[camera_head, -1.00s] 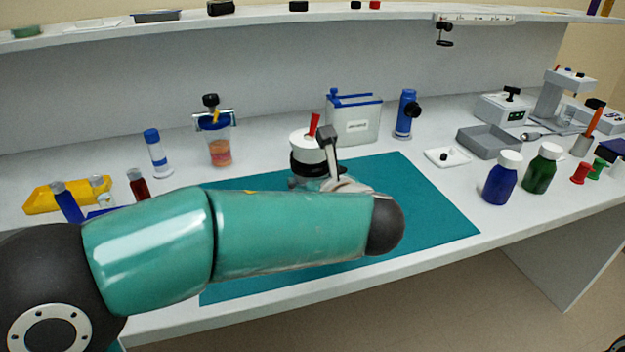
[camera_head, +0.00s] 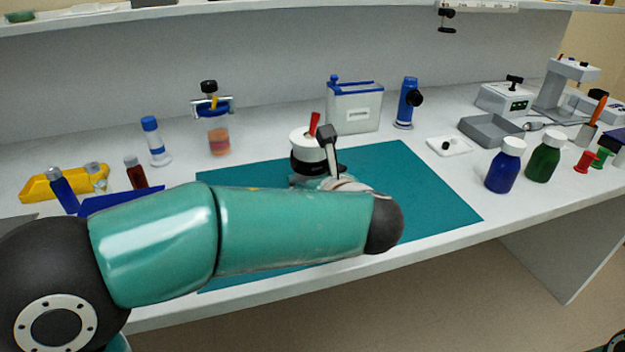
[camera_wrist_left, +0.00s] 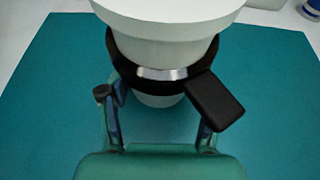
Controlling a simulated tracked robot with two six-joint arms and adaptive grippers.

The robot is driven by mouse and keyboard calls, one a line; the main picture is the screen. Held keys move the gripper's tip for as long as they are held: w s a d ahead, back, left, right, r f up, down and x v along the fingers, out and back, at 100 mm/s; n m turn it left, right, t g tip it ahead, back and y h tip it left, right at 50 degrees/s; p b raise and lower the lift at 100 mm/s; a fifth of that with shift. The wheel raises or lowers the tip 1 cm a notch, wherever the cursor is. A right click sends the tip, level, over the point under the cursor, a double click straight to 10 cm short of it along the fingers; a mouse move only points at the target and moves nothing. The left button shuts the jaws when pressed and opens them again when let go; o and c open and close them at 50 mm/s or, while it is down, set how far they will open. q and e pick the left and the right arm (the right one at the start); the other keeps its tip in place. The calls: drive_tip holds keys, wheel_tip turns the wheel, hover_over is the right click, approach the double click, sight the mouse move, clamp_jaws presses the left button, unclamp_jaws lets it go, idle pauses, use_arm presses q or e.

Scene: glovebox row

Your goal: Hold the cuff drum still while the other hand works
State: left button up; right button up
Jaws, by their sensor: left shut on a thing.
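The cuff drum (camera_head: 303,139) is white with a wide top and a black band around it. It stands upright over the teal mat, and a red piece (camera_head: 314,123) sticks up at its top. My left gripper (camera_head: 322,165) is shut on the drum at the black band, its dark fingers on either side. In the left wrist view the drum (camera_wrist_left: 165,35) fills the top middle, between the fingers of my left gripper (camera_wrist_left: 158,108). My forearm hides part of the drum's base in the head view. My right gripper is not in view.
The teal mat (camera_head: 425,205) is bare to the right of the drum. A blue-lidded box (camera_head: 354,110) stands behind it. A blue bottle (camera_head: 503,170) and a green bottle (camera_head: 543,160) stand at right. Several vials and a yellow rack (camera_head: 38,188) are at left.

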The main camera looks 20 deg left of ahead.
use_arm(q)
drive_tip(key=shift+f+b, duration=1)
drive_tip(key=shift+f, duration=0.45)
idle(0.8)
idle(1.2)
drive_tip(key=o, duration=1.3)
